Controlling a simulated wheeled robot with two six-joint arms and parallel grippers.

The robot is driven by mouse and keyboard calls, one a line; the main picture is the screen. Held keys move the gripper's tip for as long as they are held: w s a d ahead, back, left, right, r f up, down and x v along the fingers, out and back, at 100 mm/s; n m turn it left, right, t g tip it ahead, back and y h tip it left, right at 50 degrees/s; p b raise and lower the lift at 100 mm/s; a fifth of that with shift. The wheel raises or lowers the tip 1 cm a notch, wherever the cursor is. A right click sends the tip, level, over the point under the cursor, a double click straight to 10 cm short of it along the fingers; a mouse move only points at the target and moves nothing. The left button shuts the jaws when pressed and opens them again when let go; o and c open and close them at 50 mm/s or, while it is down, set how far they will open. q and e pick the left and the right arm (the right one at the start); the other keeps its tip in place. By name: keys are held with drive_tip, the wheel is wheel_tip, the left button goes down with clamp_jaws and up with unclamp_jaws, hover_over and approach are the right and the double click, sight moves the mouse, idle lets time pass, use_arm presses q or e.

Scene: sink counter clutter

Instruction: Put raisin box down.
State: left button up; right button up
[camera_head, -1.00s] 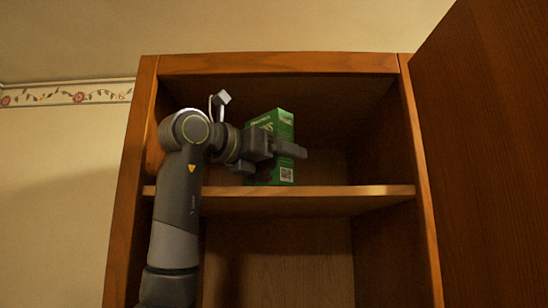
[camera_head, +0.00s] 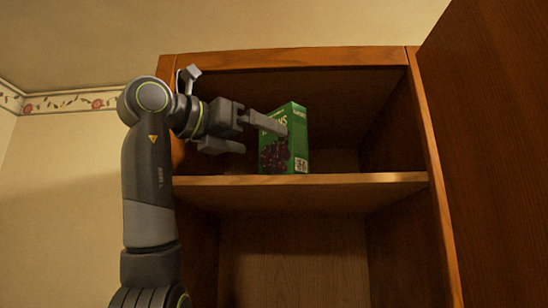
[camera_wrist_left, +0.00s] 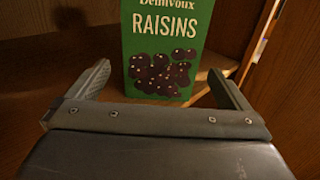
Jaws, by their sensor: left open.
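The green raisin box (camera_head: 297,145) stands upright on the cabinet shelf, near its front edge. In the left wrist view the box (camera_wrist_left: 160,62) shows its "RAISINS" front and a picture of dark raisins, beyond the fingertips. My left gripper (camera_head: 262,135) is open, to the left of the box, with one finger across part of the box's face in the head view. In the left wrist view the open fingers (camera_wrist_left: 160,82) are spread wide, with nothing held between them. My right gripper is not in view.
The wooden shelf (camera_head: 370,179) has free room to the right of the box. The cabinet's top board (camera_head: 290,60) and side walls enclose the compartment. An open door (camera_head: 495,130) stands at the right.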

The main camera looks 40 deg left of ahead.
use_arm(q)
drive_tip(key=v, duration=0.2)
drive_tip(key=shift+s, duration=0.3)
drive_tip(key=shift+a, duration=0.1)
idle(0.3)
